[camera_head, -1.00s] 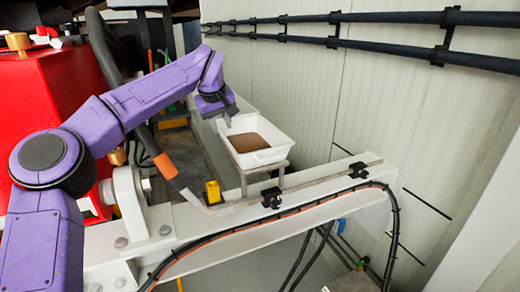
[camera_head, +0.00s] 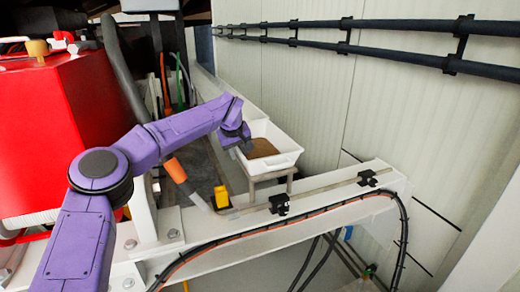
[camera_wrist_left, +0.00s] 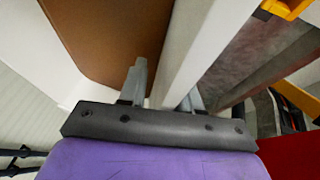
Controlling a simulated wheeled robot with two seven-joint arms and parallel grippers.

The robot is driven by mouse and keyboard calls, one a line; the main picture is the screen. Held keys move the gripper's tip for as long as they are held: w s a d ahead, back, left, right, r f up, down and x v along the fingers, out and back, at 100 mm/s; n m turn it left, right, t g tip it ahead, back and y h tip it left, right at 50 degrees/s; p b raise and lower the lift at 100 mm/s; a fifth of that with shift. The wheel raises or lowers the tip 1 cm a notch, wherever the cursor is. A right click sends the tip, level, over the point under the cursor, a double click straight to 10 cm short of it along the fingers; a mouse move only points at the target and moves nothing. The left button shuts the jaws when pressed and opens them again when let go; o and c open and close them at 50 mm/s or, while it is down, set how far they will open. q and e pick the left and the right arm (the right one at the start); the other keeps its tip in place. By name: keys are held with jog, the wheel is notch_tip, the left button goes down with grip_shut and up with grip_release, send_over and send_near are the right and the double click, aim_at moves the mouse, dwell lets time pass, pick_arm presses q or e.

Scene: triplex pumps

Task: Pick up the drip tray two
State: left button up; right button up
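The drip tray, a white open box with a brown filling, rests on a small stand at the middle of the head view; its white rim (camera_head: 291,151) shows to the right of my gripper. My left gripper (camera_head: 243,147) reaches down over the tray's left wall. In the left wrist view, the open fingers (camera_wrist_left: 167,84) straddle the white wall (camera_wrist_left: 205,55), one over the brown filling and one outside. I cannot tell whether either finger touches the wall. My left arm hides part of the tray's near left side. My right gripper is not in view.
A white beam (camera_head: 330,196) with black clamps and a cable runs in front of the tray. A yellow block (camera_head: 221,197) and an orange-tipped hose (camera_head: 175,170) stand to its left. A red machine (camera_head: 50,130) fills the left, and a pale panel wall (camera_head: 390,110) the right.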

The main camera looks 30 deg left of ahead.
pick_arm(q)
jog(key=shift+s, duration=0.1)
grip_shut()
jog(key=shift+r, duration=0.15)
jog(key=shift+r, duration=0.1)
jog(key=shift+r+b, duration=0.5)
jog(key=shift+r, duration=0.75)
jog(key=shift+s+r, duration=0.1)
jog(key=shift+r, duration=0.25)
jog(key=s+d+r+b, duration=0.1)
jog(key=s+r+b, duration=0.4)
jog(key=s+r, duration=0.4)
jog(key=s, duration=0.4)
jog(key=shift+s+d+r, duration=0.3)
jog(key=shift+r, duration=0.05)
